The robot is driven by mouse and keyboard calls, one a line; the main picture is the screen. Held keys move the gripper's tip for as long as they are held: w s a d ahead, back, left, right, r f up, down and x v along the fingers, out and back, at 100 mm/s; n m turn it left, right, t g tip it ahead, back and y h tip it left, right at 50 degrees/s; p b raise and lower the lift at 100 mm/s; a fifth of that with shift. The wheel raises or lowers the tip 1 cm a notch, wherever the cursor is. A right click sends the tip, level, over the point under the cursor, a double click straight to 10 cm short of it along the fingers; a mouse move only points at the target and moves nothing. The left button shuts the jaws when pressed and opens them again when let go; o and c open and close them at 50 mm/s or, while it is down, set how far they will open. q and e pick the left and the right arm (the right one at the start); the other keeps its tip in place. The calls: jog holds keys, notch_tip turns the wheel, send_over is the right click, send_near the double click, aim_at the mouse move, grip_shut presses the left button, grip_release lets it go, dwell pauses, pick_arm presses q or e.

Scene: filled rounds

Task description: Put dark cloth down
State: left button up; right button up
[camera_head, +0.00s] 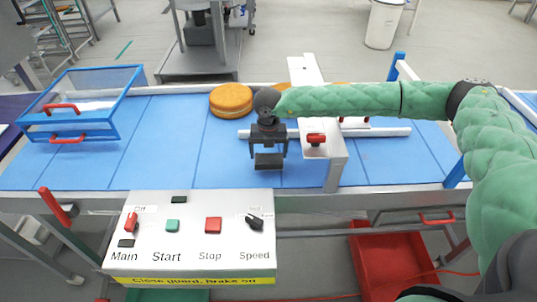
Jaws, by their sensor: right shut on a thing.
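My right gripper (268,149), at the end of the green-sleeved arm that comes in from the right, points down over the blue belt (180,150). It is shut on the dark cloth (268,161), a small dark grey, roughly rectangular piece that shows between and below its fingers. I cannot tell whether the cloth touches the belt or hangs just above it. My left gripper is not in view.
A round orange-brown cake-like thing (231,100) lies behind the gripper. A metal bracket with a red knob (316,139) stands close on its right. A control panel (190,233) is in front. A clear guard with blue frame (85,97) is at left. The belt left of the gripper is clear.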

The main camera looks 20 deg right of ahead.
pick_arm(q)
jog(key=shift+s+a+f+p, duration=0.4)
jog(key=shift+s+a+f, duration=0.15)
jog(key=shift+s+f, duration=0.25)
pick_arm(e)
jog(key=shift+f, duration=1.3)
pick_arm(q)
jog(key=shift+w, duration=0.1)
pick_arm(e)
jog(key=shift+f, duration=0.1)
jog(key=o, duration=0.8)
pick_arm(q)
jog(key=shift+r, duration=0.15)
